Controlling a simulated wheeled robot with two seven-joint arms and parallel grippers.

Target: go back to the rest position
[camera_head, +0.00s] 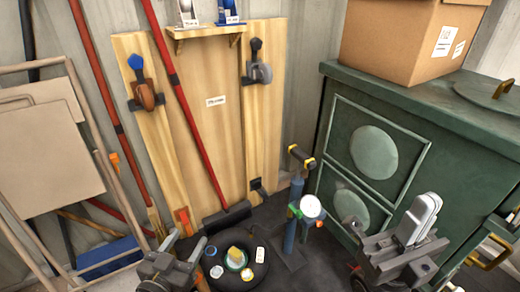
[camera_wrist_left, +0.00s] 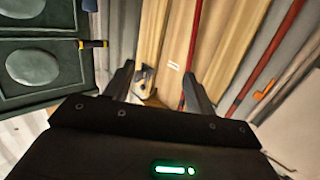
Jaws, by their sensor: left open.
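My left gripper (camera_head: 184,246) is at the bottom of the head view, left of the black round tray. Its two fingers also show in the left wrist view (camera_wrist_left: 158,82), spread apart with nothing between them. My right gripper (camera_head: 404,246) is at the lower right, in front of the green cabinet. A pale grey, rounded, layered object (camera_head: 418,218) stands up between its fingers and appears held there. The lower parts of both arms are cut off by the frame.
The green cabinet (camera_head: 385,110) bears a cardboard box (camera_head: 400,40). A wooden board (camera_head: 213,130) with hanging tools leans at the wall. The black round tray (camera_head: 262,272) holds small items. A pump with a white gauge (camera_head: 311,206) stands beside it. A folding chair (camera_head: 50,150) is at left.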

